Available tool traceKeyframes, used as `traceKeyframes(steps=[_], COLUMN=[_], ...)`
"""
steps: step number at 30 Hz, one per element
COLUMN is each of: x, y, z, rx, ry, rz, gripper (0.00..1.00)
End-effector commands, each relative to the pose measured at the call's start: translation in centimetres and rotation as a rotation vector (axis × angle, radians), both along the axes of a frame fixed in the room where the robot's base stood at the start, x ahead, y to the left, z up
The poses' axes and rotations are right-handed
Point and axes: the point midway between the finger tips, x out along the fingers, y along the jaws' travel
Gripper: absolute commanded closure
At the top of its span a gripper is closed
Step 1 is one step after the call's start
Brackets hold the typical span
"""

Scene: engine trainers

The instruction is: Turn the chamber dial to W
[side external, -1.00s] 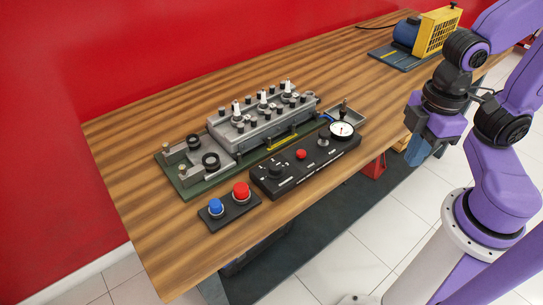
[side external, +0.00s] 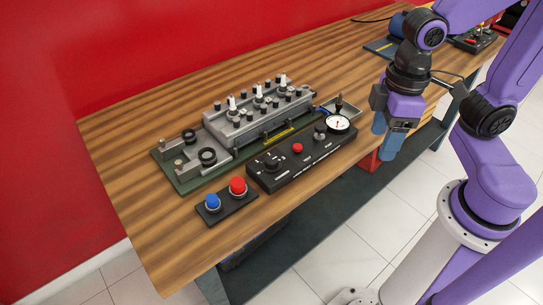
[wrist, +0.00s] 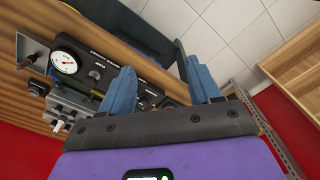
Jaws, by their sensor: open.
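The black control panel (side external: 318,152) lies along the bench's front edge. Its black rotary dial (side external: 271,163) is near the left end, with small white marks around it too small to read. I take this as the chamber dial; its setting cannot be told. My gripper (side external: 386,142) has blue fingers pointing down, to the right of the panel and apart from it. In the wrist view the gripper (wrist: 163,86) is open, its two fingers spread with nothing between them. The panel is partly hidden behind the left finger there.
The panel also carries a round white gauge (side external: 338,124) and a red button (side external: 297,148). A grey engine block (side external: 258,113) stands behind it. A box with blue (side external: 212,202) and red (side external: 237,186) buttons sits at left. The bench's front left is bare.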

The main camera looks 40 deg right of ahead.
Motion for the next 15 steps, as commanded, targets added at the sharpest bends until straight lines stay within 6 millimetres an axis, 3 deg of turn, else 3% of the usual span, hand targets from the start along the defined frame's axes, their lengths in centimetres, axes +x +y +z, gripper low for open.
traceKeyframes(steps=[15], x=[11.9], y=[6.7], z=[1.3], rx=[-0.007], ry=[0.015], rz=[-0.668], gripper=[0.38])
